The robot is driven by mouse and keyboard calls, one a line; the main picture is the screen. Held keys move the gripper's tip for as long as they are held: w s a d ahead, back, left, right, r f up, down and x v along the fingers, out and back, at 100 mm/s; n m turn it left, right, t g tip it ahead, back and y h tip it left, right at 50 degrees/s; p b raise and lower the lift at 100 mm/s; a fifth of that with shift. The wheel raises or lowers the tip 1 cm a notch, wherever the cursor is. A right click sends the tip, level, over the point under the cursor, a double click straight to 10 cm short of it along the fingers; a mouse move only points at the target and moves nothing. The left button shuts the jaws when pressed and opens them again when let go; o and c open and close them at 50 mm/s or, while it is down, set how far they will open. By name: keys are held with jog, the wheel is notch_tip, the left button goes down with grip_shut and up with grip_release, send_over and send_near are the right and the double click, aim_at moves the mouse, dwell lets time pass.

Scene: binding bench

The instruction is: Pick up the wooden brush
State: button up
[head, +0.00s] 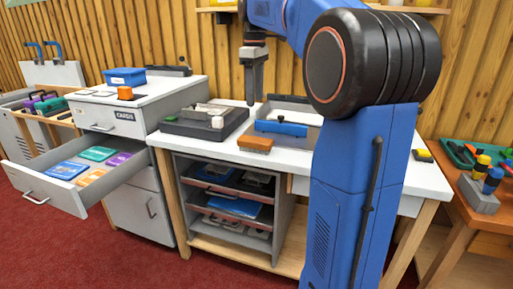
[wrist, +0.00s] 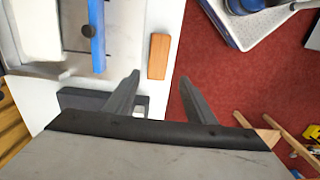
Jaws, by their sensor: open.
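The wooden brush (head: 257,143) is a small orange-brown block lying near the front edge of the white bench top. In the wrist view the brush (wrist: 158,56) shows as an upright rectangle, in line with the gap between my two fingers. My gripper (head: 250,101) points down above the bench, above and slightly behind the brush in the head view. In the wrist view my gripper (wrist: 159,78) is open, with nothing between its fingers. The brush is apart from the fingers, and its underside is mostly hidden.
A dark tray with a grey block (head: 204,120) stands left of the brush. A grey press with a blue bar (head: 281,128) stands just right, close beside it. Below the bench are shelves (head: 225,205). A drawer (head: 60,186) stands open at left. Red floor lies beyond the front edge.

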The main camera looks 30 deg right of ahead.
aim_at(255, 139)
jog(key=f, duration=1.7)
jog(key=shift+w+d+f, duration=0.1)
jog(key=shift+w+d, duration=0.1)
jog(key=shift+c, duration=0.3)
jog(key=c, duration=0.9)
jog(key=shift+c, duration=0.2)
notch_tip(255, 139, up, 10)
jog(key=shift+r, duration=0.1)
